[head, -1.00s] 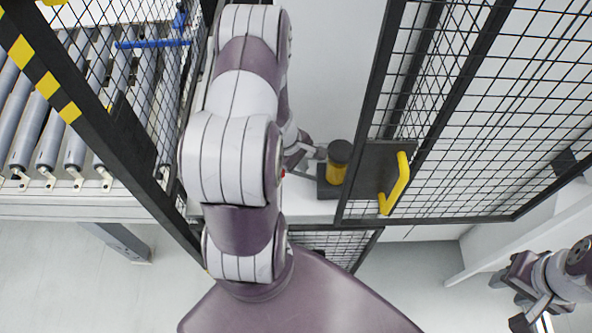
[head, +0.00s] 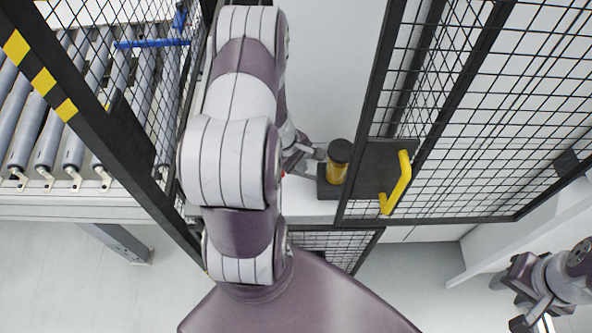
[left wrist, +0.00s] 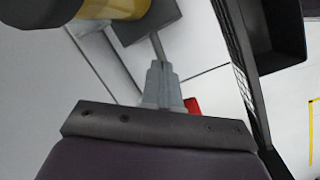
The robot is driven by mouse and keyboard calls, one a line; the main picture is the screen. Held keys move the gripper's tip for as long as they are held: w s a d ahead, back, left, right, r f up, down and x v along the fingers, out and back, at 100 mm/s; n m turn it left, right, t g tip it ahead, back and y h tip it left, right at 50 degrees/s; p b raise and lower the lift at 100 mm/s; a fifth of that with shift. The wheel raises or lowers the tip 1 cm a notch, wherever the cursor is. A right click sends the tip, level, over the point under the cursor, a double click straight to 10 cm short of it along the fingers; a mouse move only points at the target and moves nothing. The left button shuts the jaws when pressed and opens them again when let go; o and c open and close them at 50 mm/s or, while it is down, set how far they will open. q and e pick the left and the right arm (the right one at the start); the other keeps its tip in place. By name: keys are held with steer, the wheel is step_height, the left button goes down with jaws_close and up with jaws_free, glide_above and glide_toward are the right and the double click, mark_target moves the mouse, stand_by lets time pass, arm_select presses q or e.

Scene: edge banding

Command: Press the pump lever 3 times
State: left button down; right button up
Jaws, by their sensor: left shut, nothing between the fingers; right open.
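The pump has a yellow cylinder (head: 337,174) with a black cap, on a dark base beside the mesh gate. In the left wrist view, the yellow cylinder (left wrist: 113,9) is cut off at the top edge. A thin grey rod, which looks like the pump lever (left wrist: 158,46), runs from the grey block beside it to my left fingertips. My left gripper (head: 318,154) is just left of the pump; its shut fingers (left wrist: 160,76) are at the rod's end, and contact cannot be told. My right gripper (head: 521,288) is open and empty at the lower right, far from the pump.
A black mesh gate with a yellow handle (head: 397,184) stands right of the pump. A mesh fence with yellow-striped frame (head: 45,84) and a roller conveyor (head: 70,150) are on the left. A small red part (left wrist: 192,105) shows beside my left fingers.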

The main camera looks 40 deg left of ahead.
mark_target(308, 176)
arm_select(q)
steer(key=shift+s+a+f+b, duration=0.2)
steer(key=shift+a+f+b, duration=0.05)
steer(key=shift+f+b, duration=0.35)
steer(key=shift+s+a+f+b, duration=0.2)
steer(key=shift+f+b, duration=0.35)
steer(key=shift+b, duration=0.1)
steer(key=shift+s+a+f+b, duration=0.2)
steer(key=shift+a+f+b, duration=0.05)
steer(key=shift+f+b, duration=0.35)
stand_by(1.5)
stand_by(0.5)
steer(key=shift+w+d+r+p, duration=0.1)
steer(key=shift+d+r+p, duration=0.05)
steer(key=shift+r+p, duration=0.25)
steer(key=shift+w+d+r+p, duration=0.1)
steer(key=shift+r+p, duration=0.2)
steer(key=shift+r, duration=0.15)
steer(key=shift+w+d+r+p, duration=0.3)
steer(key=shift+r+p, duration=0.2)
steer(key=shift+r, duration=0.15)
steer(key=shift+w+d+r+p, duration=0.3)
steer(key=shift+r+p, duration=0.15)
steer(key=shift+r, duration=0.15)
steer(key=r+p, duration=0.1)
steer(key=w+d+r+p, duration=0.1)
steer(key=r, duration=0.1)
steer(key=d+r+p, duration=0.1)
steer(key=shift+w+r+p, duration=0.2)
steer(key=shift+p, duration=0.1)
